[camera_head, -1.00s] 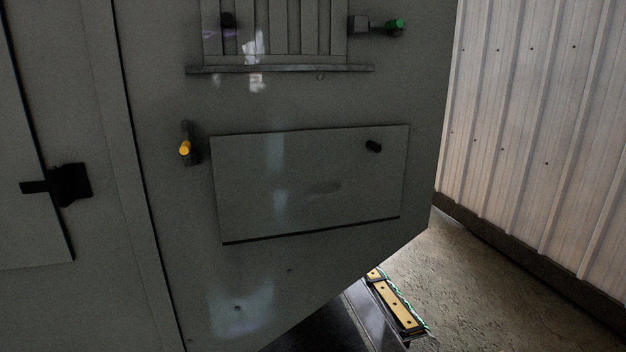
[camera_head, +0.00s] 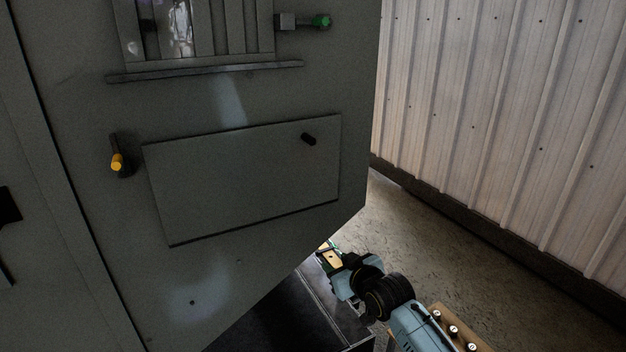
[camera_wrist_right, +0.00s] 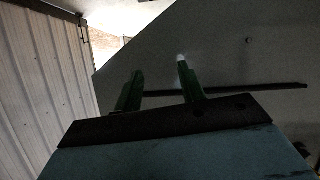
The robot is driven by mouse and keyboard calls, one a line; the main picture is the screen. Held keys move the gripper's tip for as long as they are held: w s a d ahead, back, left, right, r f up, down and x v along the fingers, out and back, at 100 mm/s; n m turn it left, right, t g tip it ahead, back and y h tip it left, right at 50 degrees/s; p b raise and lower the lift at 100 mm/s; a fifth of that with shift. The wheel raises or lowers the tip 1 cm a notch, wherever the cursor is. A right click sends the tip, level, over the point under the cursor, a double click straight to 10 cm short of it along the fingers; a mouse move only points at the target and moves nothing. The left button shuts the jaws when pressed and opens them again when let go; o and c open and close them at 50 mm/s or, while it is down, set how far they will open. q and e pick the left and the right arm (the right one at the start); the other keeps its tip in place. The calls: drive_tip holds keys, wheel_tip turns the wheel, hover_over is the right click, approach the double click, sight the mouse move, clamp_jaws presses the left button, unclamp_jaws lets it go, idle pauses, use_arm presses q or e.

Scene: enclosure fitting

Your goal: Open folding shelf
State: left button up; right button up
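The folding shelf (camera_head: 245,185) is a grey rectangular panel lying flat against the grey enclosure (camera_head: 240,90), with a dark line along its lower edge. A black knob (camera_head: 308,138) sits near its upper right corner. My right gripper (camera_head: 326,250) is low and right of the shelf, apart from it and well below the knob; it is partly hidden behind my wrist. In the right wrist view its two green fingers (camera_wrist_right: 160,66) stand apart with nothing between them, facing a grey surface crossed by a dark bar (camera_wrist_right: 225,93). My left gripper is not in view.
A yellow-tipped handle (camera_head: 117,161) is left of the shelf and a green-tipped one (camera_head: 320,21) is above right. A louvred vent with a ledge (camera_head: 205,71) is above. A corrugated wall (camera_head: 490,120) stands right, with open floor (camera_head: 420,225) between.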

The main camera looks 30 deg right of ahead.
wheel_tip(320, 180, up, 17)
drive_tip(key=t+p, duration=0.1)
drive_tip(key=t, duration=0.2)
drive_tip(key=n+t+p, duration=0.1)
drive_tip(key=t, duration=0.1)
approach(314, 143)
drive_tip(key=shift+y, duration=0.4)
drive_tip(key=w+p, duration=0.1)
drive_tip(key=w, duration=0.4)
drive_tip(key=w+p, duration=0.1)
drive_tip(key=w, duration=0.4)
drive_tip(key=shift+w+d+r, duration=0.15)
drive_tip(key=shift+d+r, duration=0.05)
drive_tip(key=shift+r, duration=0.05)
drive_tip(key=shift+c, duration=0.4)
clamp_jaws()
